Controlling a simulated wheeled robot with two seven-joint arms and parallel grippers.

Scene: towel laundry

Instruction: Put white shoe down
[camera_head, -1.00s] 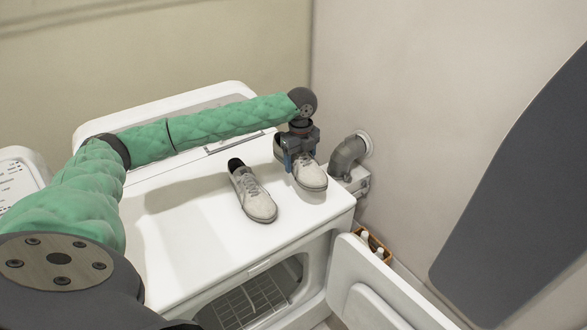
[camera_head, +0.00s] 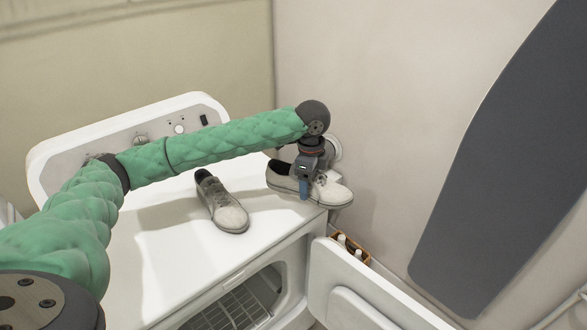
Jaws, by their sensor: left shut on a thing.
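A white shoe (camera_head: 328,192) is held by my left gripper (camera_head: 304,190) at the right end of the white machine's top (camera_head: 170,240). The gripper points down and is shut on the shoe's side, partly covering it. The shoe's toe points right, near the machine's right edge. I cannot tell whether its sole touches the top. A second white shoe (camera_head: 228,212) stands on the top to the left, apart from the held one, toe toward the front. My right gripper is not in view.
The machine's door (camera_head: 355,290) hangs open at the front right, with a wire rack (camera_head: 235,305) inside. A brown box with bottles (camera_head: 350,247) stands behind the door. A dark grey ironing board (camera_head: 490,170) is at the right wall. The top's front left is clear.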

